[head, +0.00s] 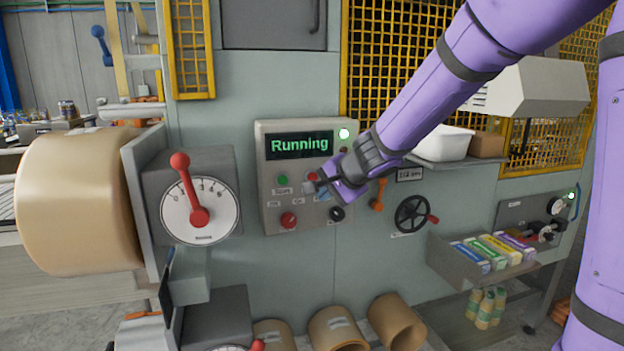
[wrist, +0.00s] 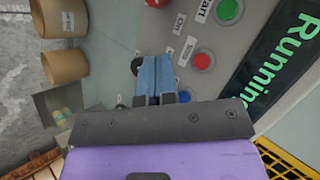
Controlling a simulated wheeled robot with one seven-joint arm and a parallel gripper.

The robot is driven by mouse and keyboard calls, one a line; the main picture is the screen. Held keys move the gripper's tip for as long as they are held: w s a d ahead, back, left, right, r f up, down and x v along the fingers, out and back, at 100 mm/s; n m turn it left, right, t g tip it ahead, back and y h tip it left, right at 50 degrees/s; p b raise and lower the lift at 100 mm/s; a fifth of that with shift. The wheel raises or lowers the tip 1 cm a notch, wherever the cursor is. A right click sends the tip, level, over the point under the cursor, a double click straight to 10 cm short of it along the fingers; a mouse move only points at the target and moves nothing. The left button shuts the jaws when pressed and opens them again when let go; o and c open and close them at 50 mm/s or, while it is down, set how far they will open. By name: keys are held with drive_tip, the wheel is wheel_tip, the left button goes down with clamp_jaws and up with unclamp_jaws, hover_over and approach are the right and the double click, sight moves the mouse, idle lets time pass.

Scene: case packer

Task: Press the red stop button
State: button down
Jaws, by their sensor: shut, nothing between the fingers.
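The control panel (head: 262,160) has a screen (head: 299,144) that reads "Running" in green. The red stop button (head: 312,176) sits below the screen, right of the green start button (head: 283,180). In the wrist view the red stop button (wrist: 203,60) and green start button (wrist: 229,10) are both clear. My gripper (head: 310,188) is in front of the panel, just below the stop button in the head picture. Its blue fingers (wrist: 155,68) are shut and empty, and point beside the stop button. Contact with the panel cannot be told.
A red knob (head: 288,219) and a black knob (head: 337,214) are lower on the panel. A dial with a red lever (head: 199,215) juts out at the left. A black handwheel (head: 412,214) and a shelf with a white bin (head: 443,142) are at the right.

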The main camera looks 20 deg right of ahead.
drive_tip(key=w, duration=0.7)
drive_tip(key=shift+w, duration=0.35)
drive_tip(key=shift+w, duration=0.15)
idle(1.7)
drive_tip(key=shift+w, duration=0.3)
drive_tip(key=shift+w, duration=0.4)
idle(0.8)
idle(0.4)
drive_tip(key=shift+s, duration=0.85)
drive_tip(key=shift+s, duration=2.5)
